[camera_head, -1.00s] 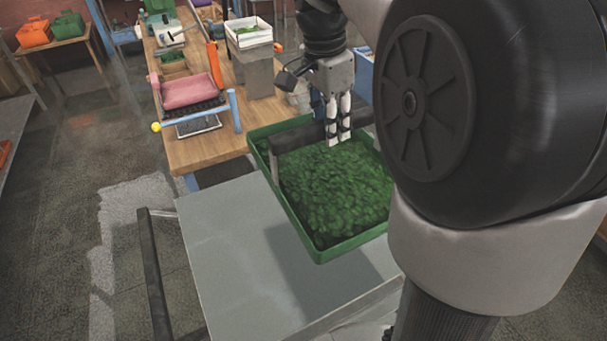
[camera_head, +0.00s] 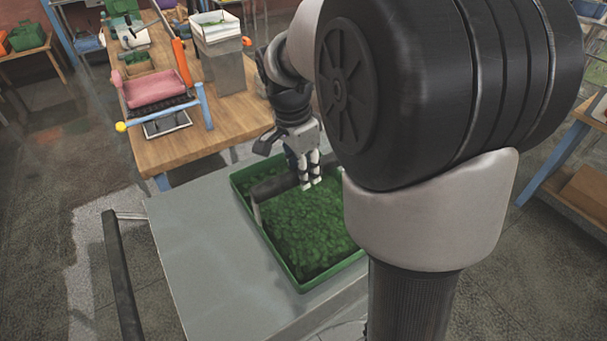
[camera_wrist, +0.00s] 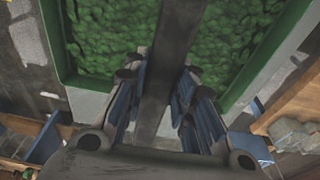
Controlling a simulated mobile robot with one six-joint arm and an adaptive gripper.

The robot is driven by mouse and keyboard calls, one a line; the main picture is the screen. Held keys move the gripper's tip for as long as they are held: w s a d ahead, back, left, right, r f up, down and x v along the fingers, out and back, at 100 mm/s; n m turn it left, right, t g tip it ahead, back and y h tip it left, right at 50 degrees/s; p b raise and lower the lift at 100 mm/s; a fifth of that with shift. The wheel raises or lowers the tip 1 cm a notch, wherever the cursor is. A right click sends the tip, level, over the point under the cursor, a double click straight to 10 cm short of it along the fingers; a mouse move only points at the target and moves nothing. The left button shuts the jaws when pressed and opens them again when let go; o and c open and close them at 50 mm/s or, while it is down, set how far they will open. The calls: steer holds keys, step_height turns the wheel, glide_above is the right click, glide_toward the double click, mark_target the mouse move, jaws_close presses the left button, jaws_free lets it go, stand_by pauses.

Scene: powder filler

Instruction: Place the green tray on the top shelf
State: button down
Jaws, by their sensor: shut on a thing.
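The green tray (camera_head: 270,252) has a green rim, a fill of dark green lumps and a dark bar handle across it. It lies level at or just above a grey flat top (camera_head: 200,250); I cannot tell if it touches. My gripper (camera_head: 309,182) is shut on the tray's dark handle. In the wrist view, the handle (camera_wrist: 165,75) runs between the fingers of my gripper (camera_wrist: 160,105), with the green tray's rim (camera_wrist: 265,55) on both sides. My arm hides the tray's far right part in the head view.
A wooden shelf unit with blue posts (camera_head: 553,165) stands at the right edge, partly cut off; its upper level is barely in view. A wooden workbench (camera_head: 185,148) behind holds a red-pink cushion-like item (camera_head: 150,88) and a grey box (camera_head: 222,70).

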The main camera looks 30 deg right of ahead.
steer(key=shift+f, duration=0.3)
steer(key=shift+f, duration=0.2)
steer(key=c, duration=1.3)
jaws_free()
